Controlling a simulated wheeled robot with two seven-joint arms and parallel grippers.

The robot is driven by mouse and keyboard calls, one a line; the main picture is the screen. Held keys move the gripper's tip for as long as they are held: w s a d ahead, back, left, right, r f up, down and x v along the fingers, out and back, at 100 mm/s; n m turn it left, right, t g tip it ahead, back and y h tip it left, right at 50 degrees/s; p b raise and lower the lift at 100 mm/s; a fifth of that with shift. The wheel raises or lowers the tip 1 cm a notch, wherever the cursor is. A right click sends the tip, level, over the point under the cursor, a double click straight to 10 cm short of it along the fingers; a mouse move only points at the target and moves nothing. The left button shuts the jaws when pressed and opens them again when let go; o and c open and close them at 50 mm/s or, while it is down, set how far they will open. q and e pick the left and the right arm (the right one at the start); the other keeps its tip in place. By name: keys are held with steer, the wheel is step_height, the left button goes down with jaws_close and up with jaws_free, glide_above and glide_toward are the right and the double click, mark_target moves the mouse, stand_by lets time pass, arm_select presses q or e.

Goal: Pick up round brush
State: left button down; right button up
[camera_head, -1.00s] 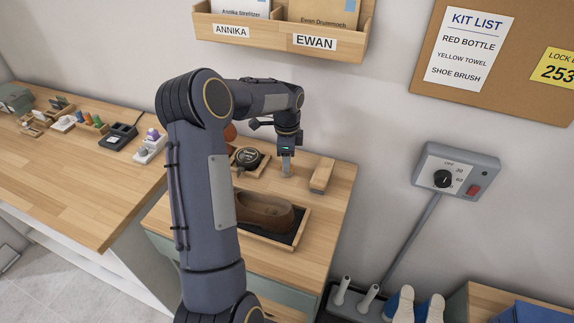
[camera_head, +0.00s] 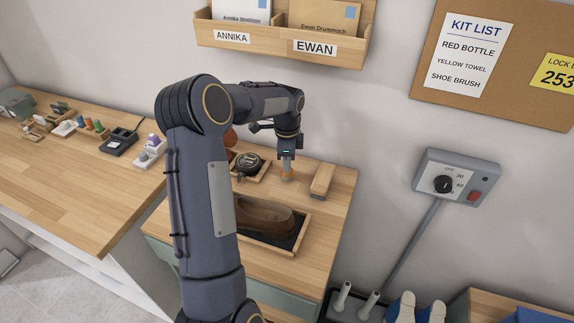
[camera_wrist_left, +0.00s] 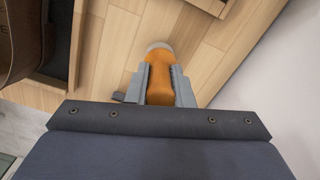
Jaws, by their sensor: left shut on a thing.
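The round brush shows in the left wrist view as an orange handle (camera_wrist_left: 159,66) with a pale round end beyond it. My left gripper (camera_wrist_left: 160,86) has a finger on each side of the handle and is shut on it. In the head view my left gripper (camera_head: 287,163) points down over the small wooden table, with the orange brush (camera_head: 287,174) just under its fingers. I cannot tell whether the brush touches the table top. My right gripper is in neither view.
A brown shoe (camera_head: 262,216) lies in a wooden tray in front of the gripper. A wooden-backed brush (camera_head: 322,180) lies to the right, and a dark round tin (camera_head: 248,163) to the left. The wall is close behind. Part of my arm hides the table's left side.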

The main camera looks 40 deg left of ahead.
arm_select(q)
step_height(320, 180, up, 3)
steer(key=shift+f, duration=0.2)
steer(key=s+d+r+b, duration=0.4)
steer(key=s+d+r, duration=0.5)
steer(key=s, duration=0.1)
steer(key=shift+s+r, duration=0.3)
steer(key=shift+s, duration=0.05)
steer(key=shift+d, duration=0.1)
